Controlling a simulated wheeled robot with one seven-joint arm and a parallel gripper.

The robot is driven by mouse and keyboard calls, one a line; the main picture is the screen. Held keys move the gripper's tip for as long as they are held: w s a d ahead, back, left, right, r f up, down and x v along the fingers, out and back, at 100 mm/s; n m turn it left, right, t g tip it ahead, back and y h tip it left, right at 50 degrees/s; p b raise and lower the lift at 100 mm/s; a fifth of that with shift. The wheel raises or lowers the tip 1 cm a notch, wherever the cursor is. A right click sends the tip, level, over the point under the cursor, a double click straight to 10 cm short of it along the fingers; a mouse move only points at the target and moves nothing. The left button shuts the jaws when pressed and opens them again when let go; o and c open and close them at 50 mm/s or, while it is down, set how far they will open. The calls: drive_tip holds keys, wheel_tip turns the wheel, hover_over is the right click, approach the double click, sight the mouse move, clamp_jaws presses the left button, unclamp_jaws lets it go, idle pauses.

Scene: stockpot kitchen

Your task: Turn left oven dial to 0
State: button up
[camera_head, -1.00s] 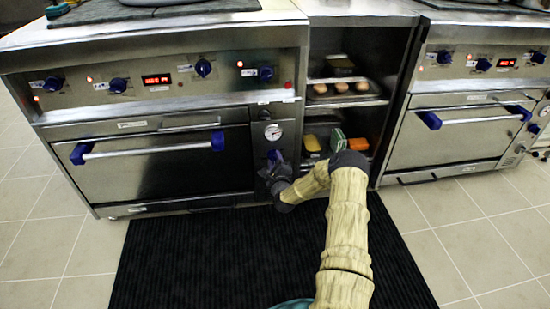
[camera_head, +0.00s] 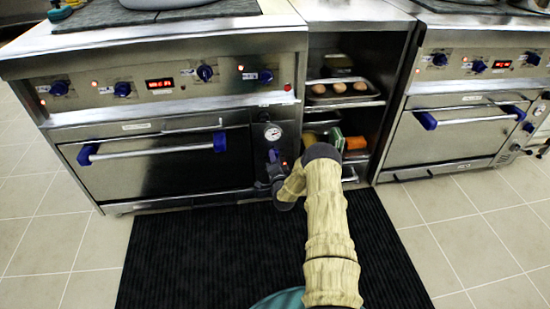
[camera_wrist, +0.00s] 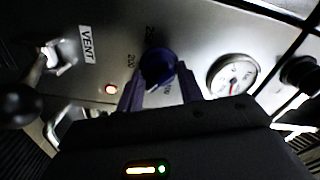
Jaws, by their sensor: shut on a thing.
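The blue left oven dial (camera_wrist: 158,65) sits on the steel control panel beside the left oven. Partly legible numbers, one of them 200, are printed around it in the wrist view. My gripper (camera_wrist: 161,78) is shut on the dial, with a finger on each side. In the head view my gripper (camera_head: 275,168) is low at the panel, right of the oven door, below the round gauge. The dial's pointer and its 0 mark cannot be made out.
A round white gauge (camera_wrist: 232,75) is right of the dial. Open shelves (camera_head: 345,103) with trays stand right.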

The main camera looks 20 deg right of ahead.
drive_tip(key=n+p, duration=0.1)
drive_tip(key=n, duration=0.2)
drive_tip(key=shift+a+n, duration=0.1)
drive_tip(key=shift+n, duration=0.3)
drive_tip(key=n+p, duration=0.1)
drive_tip(key=n, duration=0.2)
drive_tip(key=shift+n, duration=0.3)
drive_tip(key=n+p, duration=0.1)
drive_tip(key=n, duration=0.2)
drive_tip(key=shift+n, duration=0.3)
drive_tip(key=n, duration=0.3)
drive_tip(key=shift+n+p, duration=0.3)
drive_tip(key=shift+p, duration=0.05)
drive_tip(key=n, duration=0.6)
drive_tip(key=shift+a, duration=0.1)
drive_tip(key=n, duration=0.4)
drive_tip(key=shift+n, duration=0.3)
drive_tip(key=o, duration=1)
